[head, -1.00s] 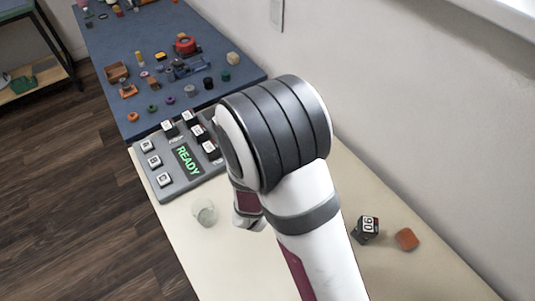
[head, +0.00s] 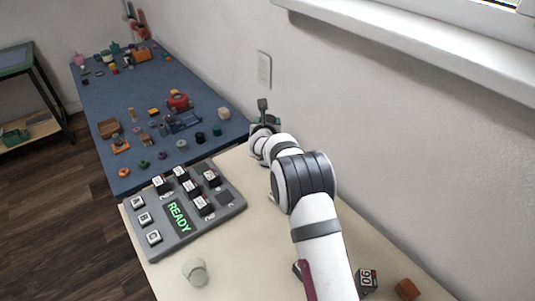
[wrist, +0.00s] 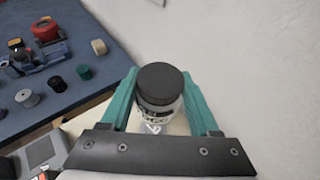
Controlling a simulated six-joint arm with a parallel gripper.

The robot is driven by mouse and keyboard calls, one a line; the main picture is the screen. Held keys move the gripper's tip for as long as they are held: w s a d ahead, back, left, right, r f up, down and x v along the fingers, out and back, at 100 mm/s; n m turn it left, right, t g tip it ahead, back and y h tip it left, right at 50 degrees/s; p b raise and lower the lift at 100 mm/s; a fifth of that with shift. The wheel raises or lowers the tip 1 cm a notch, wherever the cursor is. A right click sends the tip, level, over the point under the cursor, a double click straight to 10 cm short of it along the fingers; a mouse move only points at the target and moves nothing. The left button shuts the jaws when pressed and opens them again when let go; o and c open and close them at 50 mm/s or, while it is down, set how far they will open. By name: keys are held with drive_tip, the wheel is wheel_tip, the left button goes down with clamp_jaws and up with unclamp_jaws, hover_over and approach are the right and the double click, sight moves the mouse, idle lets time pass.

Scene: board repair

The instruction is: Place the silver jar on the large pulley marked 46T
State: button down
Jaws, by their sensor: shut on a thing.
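My gripper (wrist: 162,88) is shut on the silver jar (wrist: 161,113), one teal finger on each side. The jar has a black ribbed lid (wrist: 160,83) and dark lettering on its silver side. In the head view my gripper (head: 265,119) is near the wall, beyond the cream table's far right part; the jar is hard to make out there. I cannot read a 46T marking anywhere. A grey spool-like part (wrist: 27,98) lies on the blue surface at left in the wrist view, with no readable mark.
The blue table (head: 92,93) holds many small parts, including a red round part (head: 178,101) and a cream block (head: 223,113). The wall is close at right.

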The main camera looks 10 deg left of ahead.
wheel_tip(320, 180, down, 9)
drive_tip(key=shift+r, duration=0.1)
drive_tip(key=shift+c, duration=0.6)
unclamp_jaws()
